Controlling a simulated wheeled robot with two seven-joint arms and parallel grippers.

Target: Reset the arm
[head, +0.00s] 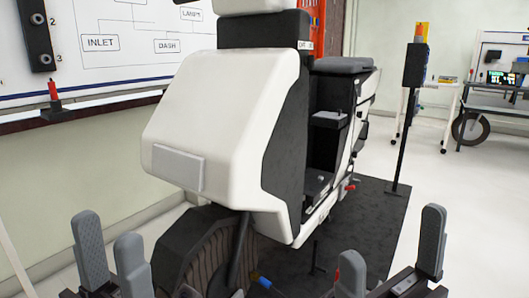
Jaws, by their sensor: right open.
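A white-and-black chassis rig (215,115) fills the middle of the head view. A black wheel (205,250) shows under its front. My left gripper (110,262) is at the lower left, its two grey fingers apart with nothing visible between them. My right gripper (392,262) is at the lower right, its fingers wide apart and empty. Both grippers are in front of the rig and appear clear of it. A blue-tipped part (262,282) shows low between the grippers. A small red-tipped part (349,187) is on the rig's right side. Which part is the task's arm I cannot tell.
A board (130,45) with labelled boxes hangs behind at left, above a ledge with a red-topped part (54,93). A black post (407,120) stands on the dark mat (375,225) at right. Benches (440,95) stand farther back. The right floor (470,220) is clear.

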